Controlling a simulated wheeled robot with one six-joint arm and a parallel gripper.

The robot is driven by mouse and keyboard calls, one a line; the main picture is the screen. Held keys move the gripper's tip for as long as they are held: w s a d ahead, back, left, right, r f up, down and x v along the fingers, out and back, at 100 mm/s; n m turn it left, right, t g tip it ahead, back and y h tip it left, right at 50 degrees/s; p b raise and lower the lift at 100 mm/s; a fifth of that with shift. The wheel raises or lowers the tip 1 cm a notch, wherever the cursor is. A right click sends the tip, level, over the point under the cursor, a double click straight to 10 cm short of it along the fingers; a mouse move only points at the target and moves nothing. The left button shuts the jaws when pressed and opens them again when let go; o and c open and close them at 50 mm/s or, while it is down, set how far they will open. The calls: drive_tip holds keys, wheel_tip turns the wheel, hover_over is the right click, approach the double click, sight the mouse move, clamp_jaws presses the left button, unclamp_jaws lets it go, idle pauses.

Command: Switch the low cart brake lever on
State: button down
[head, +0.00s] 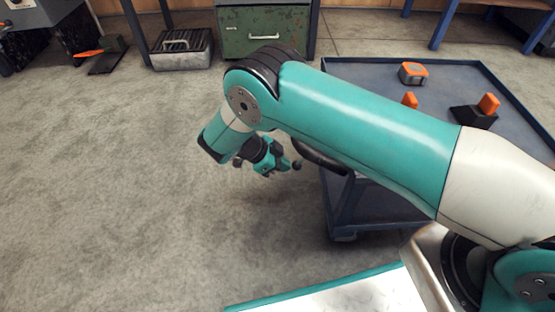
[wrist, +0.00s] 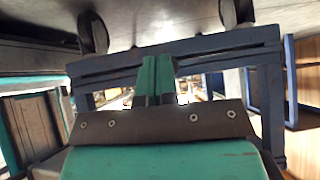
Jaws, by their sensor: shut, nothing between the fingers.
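The low blue cart (head: 350,75) stands at the right in the head view, partly hidden behind my arm. On its top is a black block with an upright orange lever (head: 488,104). Another orange piece (head: 410,100) sticks up near it, its base hidden by my arm. I cannot tell which is the brake lever. My gripper (head: 284,163) is low, left of the cart's near left side, pointing towards it. In the wrist view its teal fingers (wrist: 155,80) are shut and empty, in front of the cart's dark blue frame (wrist: 215,45). No lever shows clearly there.
An orange-and-grey box (head: 413,74) lies on the cart top. At the back stand a green cabinet (head: 264,32), a grey case (head: 182,48) and a black piece with an orange handle (head: 105,58). The concrete floor (head: 110,190) at the left is clear.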

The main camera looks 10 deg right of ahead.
drive_tip(key=shift+s+d+f, duration=0.1)
drive_tip(key=shift+d+f, duration=0.15)
drive_tip(key=shift+f, duration=0.05)
drive_tip(key=shift+s+d+f, duration=0.1)
drive_tip(key=shift+d+f, duration=0.05)
drive_tip(key=shift+d, duration=0.05)
